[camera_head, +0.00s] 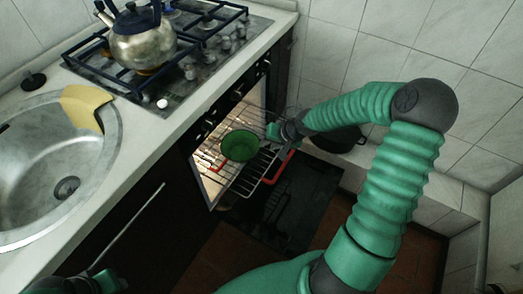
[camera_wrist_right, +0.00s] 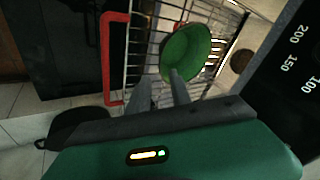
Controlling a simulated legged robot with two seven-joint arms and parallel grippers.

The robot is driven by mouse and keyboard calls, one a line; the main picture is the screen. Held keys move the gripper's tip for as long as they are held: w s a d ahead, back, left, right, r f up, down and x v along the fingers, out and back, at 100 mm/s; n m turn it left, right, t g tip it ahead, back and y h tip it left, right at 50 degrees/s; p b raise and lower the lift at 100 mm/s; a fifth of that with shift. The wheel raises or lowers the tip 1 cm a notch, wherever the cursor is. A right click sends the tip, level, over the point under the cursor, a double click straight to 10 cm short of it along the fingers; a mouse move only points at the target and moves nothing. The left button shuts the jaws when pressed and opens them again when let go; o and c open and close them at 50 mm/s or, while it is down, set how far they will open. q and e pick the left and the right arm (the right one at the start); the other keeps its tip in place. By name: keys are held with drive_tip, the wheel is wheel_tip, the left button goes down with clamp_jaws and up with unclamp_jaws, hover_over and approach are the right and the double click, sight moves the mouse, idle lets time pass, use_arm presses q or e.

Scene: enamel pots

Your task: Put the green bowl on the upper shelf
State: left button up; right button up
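The green bowl (camera_head: 240,146) is at the open oven, over a wire rack (camera_head: 262,168) with red edges. I cannot tell which shelf level is under it. In the right wrist view the bowl (camera_wrist_right: 190,48) lies just beyond my fingertips. My right gripper (camera_head: 273,131) is beside the bowl's right side. Its two fingers (camera_wrist_right: 160,77) stand apart, one overlapping the bowl's near edge, so it looks open. Whether they touch the rim is unclear. My left gripper (camera_head: 108,281) shows only partly at the lower left, its fingers unclear.
The oven door (camera_head: 285,205) hangs open below the racks. A dark pot (camera_head: 338,138) stands to the right by the wall. The counter holds a stove with a kettle (camera_head: 143,40), and a sink (camera_head: 60,170) with a yellow cloth (camera_head: 84,106).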

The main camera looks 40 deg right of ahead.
drive_tip(key=s+a+r+n+g, duration=0.2)
drive_tip(key=s+a+n, duration=0.2)
drive_tip(key=s+a, duration=0.3)
drive_tip(key=s+a+r+n+g+h, duration=0.1)
drive_tip(key=s+a+r+n, duration=0.2)
drive_tip(key=s+a, duration=0.4)
drive_tip(key=a+n, duration=0.1)
drive_tip(key=a, duration=0.4)
drive_tip(key=shift+s+n+g, duration=0.25)
drive_tip(key=shift+n+g, duration=0.15)
